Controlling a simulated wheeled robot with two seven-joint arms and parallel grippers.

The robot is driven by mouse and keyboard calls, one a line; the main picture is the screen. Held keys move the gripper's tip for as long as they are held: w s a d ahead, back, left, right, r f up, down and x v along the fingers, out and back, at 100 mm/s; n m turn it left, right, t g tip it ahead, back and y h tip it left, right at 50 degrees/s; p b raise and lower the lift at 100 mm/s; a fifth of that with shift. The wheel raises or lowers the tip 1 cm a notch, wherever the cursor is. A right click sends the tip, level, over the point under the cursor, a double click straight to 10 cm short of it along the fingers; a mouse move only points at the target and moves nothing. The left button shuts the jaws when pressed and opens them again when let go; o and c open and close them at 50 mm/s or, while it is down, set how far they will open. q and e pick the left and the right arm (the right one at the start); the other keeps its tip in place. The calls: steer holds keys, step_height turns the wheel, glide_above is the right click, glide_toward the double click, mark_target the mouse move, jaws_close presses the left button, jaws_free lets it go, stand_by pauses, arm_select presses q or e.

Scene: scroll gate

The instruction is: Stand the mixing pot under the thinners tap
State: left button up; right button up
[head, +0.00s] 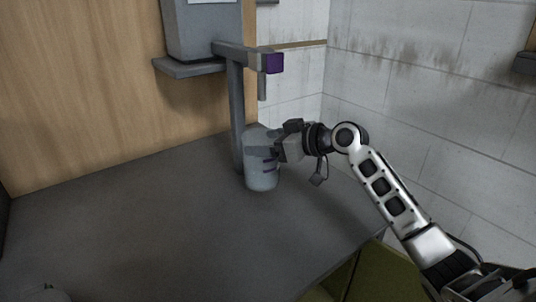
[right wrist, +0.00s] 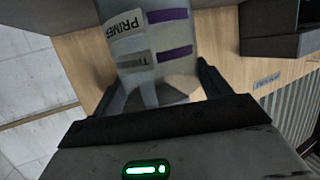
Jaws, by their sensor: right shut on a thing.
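The mixing pot (head: 261,178) is a pale grey, upright cylinder at the back of the grey table, beside a grey post. My right gripper (head: 280,147) is shut on its right side. In the right wrist view the pot (right wrist: 176,72) lies between the dark fingers (right wrist: 157,90) and bears a "PRIMER" label, a second label beginning with "T", and purple bands. A tap (head: 262,87) with a purple block hangs from a grey arm and appears above the pot. I cannot read a name on the tap or tell whether the pot touches the table.
The grey post (head: 237,120) stands close to the pot's left. A grey box on a shelf (head: 190,66) is fixed to the wooden panel (head: 85,90). The table (head: 150,220) is clear at left and front. A tiled wall (head: 430,80) rises behind on the right.

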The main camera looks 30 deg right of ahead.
steer(key=shift+w+d+f, duration=0.15)
steer(key=shift+w, duration=0.05)
steer(key=shift+f+p, duration=0.35)
steer(key=shift+f, duration=1.25)
steer(key=shift+f, duration=0.1)
steer(key=o, duration=1.7)
steer(key=shift+f, duration=0.1)
steer(key=shift+o, duration=0.2)
steer(key=b+v, duration=0.2)
steer(key=v, duration=1)
steer(key=shift+r, duration=0.2)
